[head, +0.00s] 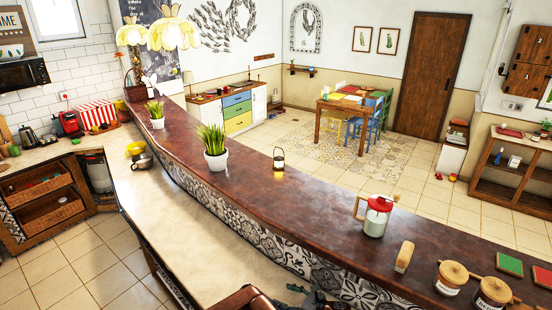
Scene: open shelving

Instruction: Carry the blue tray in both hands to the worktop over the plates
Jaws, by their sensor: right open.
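No blue tray shows in the head view, and I see no plates. A pale worktop (205,228) runs along the near side of the raised brown counter and looks mostly bare. Another pale worktop (38,156) stands at the left wall. My right gripper (312,298) is dark and only partly in the picture at the bottom edge, in front of the patterned counter face. It is open, and I see nothing held in it. My left gripper is not in view.
The raised brown counter (260,190) carries potted plants (215,158), a small lantern (279,160), a red-lidded jug (376,217) and wooden-lidded jars (452,277). A brown rounded object (247,298) is cut off at the bottom. Tiled floor (95,255) at the left is clear.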

